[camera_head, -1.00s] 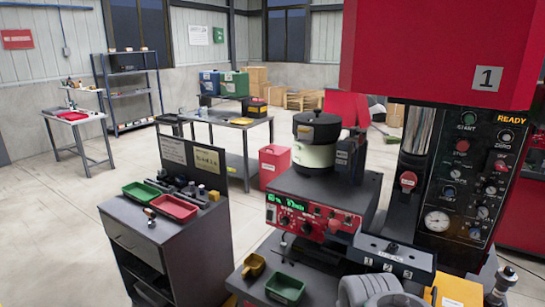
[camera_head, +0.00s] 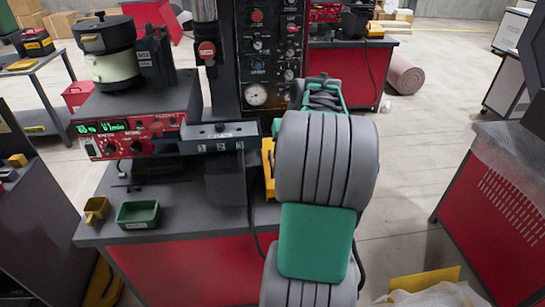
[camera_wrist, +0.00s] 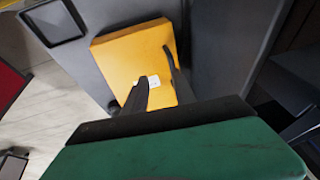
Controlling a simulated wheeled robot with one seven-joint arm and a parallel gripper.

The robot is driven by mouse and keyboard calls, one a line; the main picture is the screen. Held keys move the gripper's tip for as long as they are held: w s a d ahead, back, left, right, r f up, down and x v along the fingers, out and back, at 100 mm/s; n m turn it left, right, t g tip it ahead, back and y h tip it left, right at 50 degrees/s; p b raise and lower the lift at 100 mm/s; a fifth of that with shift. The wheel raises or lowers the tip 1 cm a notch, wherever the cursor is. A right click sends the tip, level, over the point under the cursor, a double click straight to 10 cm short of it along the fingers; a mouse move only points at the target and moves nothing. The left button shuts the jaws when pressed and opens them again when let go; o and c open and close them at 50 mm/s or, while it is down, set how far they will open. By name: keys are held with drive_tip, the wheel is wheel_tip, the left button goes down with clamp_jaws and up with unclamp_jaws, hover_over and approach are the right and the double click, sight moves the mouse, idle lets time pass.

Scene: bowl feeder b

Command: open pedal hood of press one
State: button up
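In the wrist view a yellow box-like part (camera_wrist: 135,60) with a small white label lies against a grey surface; it may be the pedal hood, but I cannot tell for certain. My gripper (camera_wrist: 156,65) shows two dark fingers apart over it, with nothing visible between them. Whether they touch it is unclear. In the head view a yellow part (camera_head: 268,165) shows at the right side of the press bench, partly hidden by my arm. My gripper is hidden there. The control panel (camera_head: 270,55) of press one stands behind.
A yellow board (camera_head: 425,280) lies at lower right.

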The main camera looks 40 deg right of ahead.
sight(271, 157)
drive_tip(key=shift+t, duration=0.4)
drive_tip(key=w+f, duration=0.4)
drive_tip(key=w, duration=0.1)
drive_tip(key=shift+w+a+f+p, duration=0.1)
drive_tip(key=shift+f+p, duration=0.2)
drive_tip(key=shift+f, duration=0.05)
clamp_jaws()
idle(0.9)
